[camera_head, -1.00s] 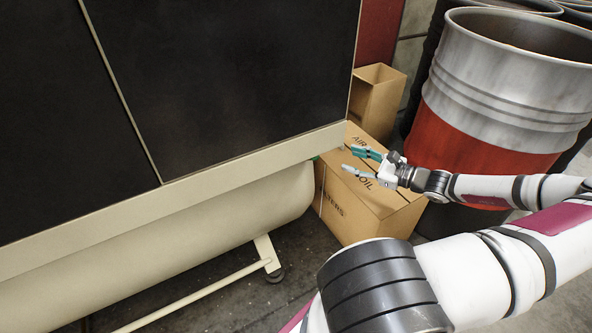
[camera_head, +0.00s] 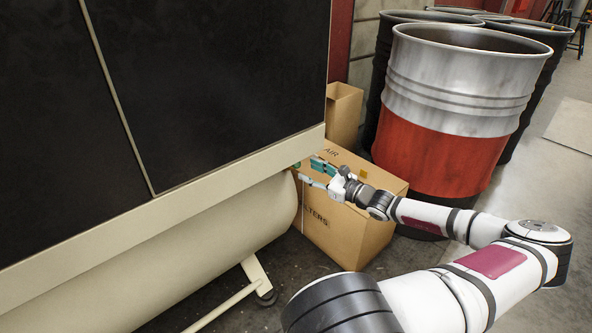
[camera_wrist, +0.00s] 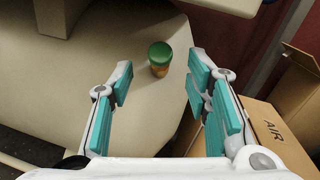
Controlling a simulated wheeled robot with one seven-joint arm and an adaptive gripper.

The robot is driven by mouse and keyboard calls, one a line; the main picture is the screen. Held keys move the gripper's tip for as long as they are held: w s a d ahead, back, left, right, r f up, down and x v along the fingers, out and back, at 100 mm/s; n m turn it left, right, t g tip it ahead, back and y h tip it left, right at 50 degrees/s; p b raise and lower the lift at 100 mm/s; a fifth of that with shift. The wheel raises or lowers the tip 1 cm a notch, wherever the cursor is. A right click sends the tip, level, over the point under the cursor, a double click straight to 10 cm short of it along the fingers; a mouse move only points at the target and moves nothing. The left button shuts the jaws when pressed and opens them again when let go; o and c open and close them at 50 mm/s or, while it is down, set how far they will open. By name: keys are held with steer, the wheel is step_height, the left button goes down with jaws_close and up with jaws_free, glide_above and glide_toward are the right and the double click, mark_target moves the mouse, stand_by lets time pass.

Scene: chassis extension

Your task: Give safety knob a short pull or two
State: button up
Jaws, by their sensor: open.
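The safety knob (camera_wrist: 159,58) has a green round cap on a brass-coloured stem. It sits on the end of the beige tank (camera_wrist: 105,110). In the head view only a small green bit of the knob (camera_head: 296,165) shows at the tank's right end, just under the cabinet's lower edge. My gripper (camera_head: 311,172) is open and faces the knob from the right. In the wrist view the knob appears between the two teal-padded fingers of my gripper (camera_wrist: 160,78), a little beyond their tips. The fingers show no contact with it.
The dark-panelled cabinet (camera_head: 240,90) overhangs the tank. A cardboard box (camera_head: 350,235) stands right under my gripper, with a taller open box (camera_head: 342,115) behind it. A red and silver drum (camera_head: 440,150) stands behind my arm. A tank leg (camera_head: 257,272) reaches the floor.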

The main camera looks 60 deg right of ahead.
mark_target(299, 166)
steer(key=shift+w+d+b, duration=0.15)
steer(key=shift+w+b, duration=0.35)
steer(key=shift+w, duration=1.1)
steer(key=shift+w+d+b, duration=0.1)
steer(key=shift+w+b, duration=0.35)
steer(key=shift+w, duration=1.1)
jaws_close()
